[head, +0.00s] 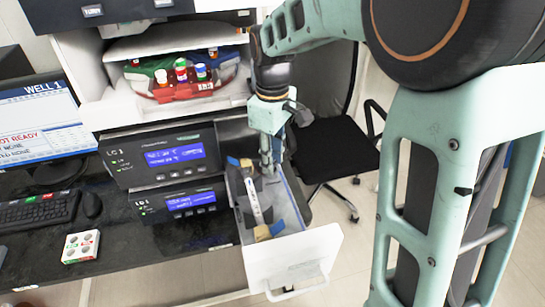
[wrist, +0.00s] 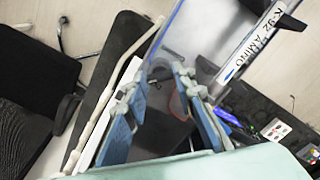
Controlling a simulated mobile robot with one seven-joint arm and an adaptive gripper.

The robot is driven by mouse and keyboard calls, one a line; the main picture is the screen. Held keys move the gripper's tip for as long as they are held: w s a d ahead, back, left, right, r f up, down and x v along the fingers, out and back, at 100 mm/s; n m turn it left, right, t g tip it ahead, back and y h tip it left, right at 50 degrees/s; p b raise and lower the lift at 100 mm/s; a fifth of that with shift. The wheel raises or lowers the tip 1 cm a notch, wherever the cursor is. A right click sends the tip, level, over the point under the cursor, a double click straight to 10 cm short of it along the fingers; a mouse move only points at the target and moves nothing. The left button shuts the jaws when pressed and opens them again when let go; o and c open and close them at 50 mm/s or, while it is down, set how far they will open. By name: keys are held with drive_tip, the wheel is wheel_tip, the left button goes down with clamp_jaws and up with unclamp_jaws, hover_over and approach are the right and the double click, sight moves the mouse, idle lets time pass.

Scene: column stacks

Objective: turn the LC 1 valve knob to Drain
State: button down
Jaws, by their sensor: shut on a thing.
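The upper LC 1 unit (head: 160,155) is a dark box with a lit blue screen. A white-fronted drawer (head: 292,258) is pulled out at its right. My gripper (head: 268,170) points down into the drawer's back part. In the wrist view its blue fingers (wrist: 160,82) are shut on a dark knob-like part (wrist: 165,128); the fingers hide much of it. I cannot read a Drain mark or the knob's angle.
A second dark unit (head: 180,203) sits below. A shelf of coloured-cap bottles (head: 181,70) is above. A keyboard (head: 38,211), mouse (head: 90,205) and white button pad (head: 80,246) lie on the left bench. A black chair (head: 335,160) stands behind the drawer.

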idle(0.4)
drive_tip(key=c, duration=1.6)
unclamp_jaws()
drive_tip(key=shift+r, duration=0.1)
wheel_tip(320, 180, up, 12)
